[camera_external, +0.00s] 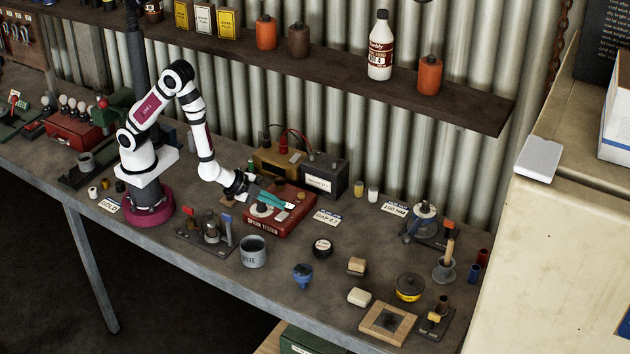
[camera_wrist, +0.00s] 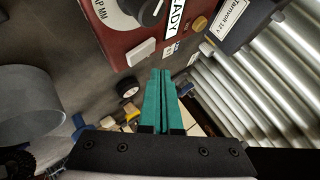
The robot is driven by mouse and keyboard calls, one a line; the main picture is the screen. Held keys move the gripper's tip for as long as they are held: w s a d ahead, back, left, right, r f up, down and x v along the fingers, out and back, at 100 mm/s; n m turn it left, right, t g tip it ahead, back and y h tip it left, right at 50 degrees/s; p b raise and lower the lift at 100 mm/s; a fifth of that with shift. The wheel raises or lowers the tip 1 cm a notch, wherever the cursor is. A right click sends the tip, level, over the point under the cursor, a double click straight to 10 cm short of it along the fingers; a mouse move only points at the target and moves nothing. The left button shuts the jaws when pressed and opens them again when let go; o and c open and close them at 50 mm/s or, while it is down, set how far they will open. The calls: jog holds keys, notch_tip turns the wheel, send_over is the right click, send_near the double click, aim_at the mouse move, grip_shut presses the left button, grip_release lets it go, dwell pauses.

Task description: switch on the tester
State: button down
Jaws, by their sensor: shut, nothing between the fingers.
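The tester is a red box (camera_external: 284,227) lettered as a tester on its front, standing mid-bench. A round pale dial (camera_external: 262,209) shows on its top. My gripper (camera_external: 290,206), with teal fingers shut and empty, is over the tester's top, right of the dial. In the wrist view the red tester (camera_wrist: 112,38) fills the top, with a black knob, a "READY" label, a pale block-like switch (camera_wrist: 141,51) and a yellow button (camera_wrist: 200,23). The shut fingertips (camera_wrist: 160,73) appear just below and right of the pale switch. I cannot tell whether they touch it.
A brass-coloured box and a dark battery-like box (camera_external: 327,178) stand behind the tester. A grey cup (camera_external: 253,252) and a lever stand (camera_external: 207,237) are in front. A "GAP 0.7" card (camera_external: 327,217) lies to the right. The bench centre front has several small parts with gaps between.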

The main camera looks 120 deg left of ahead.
aim_at(276, 217)
jog(key=shift+d+r, duration=0.15)
jog(key=shift+r, duration=0.75)
jog(key=shift+d+r, duration=0.1)
jog(key=shift+r, duration=0.8)
jog(key=s+d+r+m+g+h, duration=0.1)
jog(key=s+d+r+h, duration=0.25)
jog(key=d, duration=0.35)
jog(key=s+d+r+m+g+h, duration=0.1)
jog(key=s+d+r+m+h, duration=0.15)
jog(key=s+d+h, duration=0.4)
jog(key=s+a+r+g+y, duration=0.1)
jog(key=s+r+g+y, duration=0.1)
jog(key=s, duration=0.6)
jog(key=s+a+r+g+y, duration=0.2)
jog(key=s+r+g+y, duration=0.1)
jog(key=s, duration=0.6)
jog(key=shift+a+g, duration=0.15)
jog(key=shift+g, duration=0.25)
jog(key=shift+w, duration=0.15)
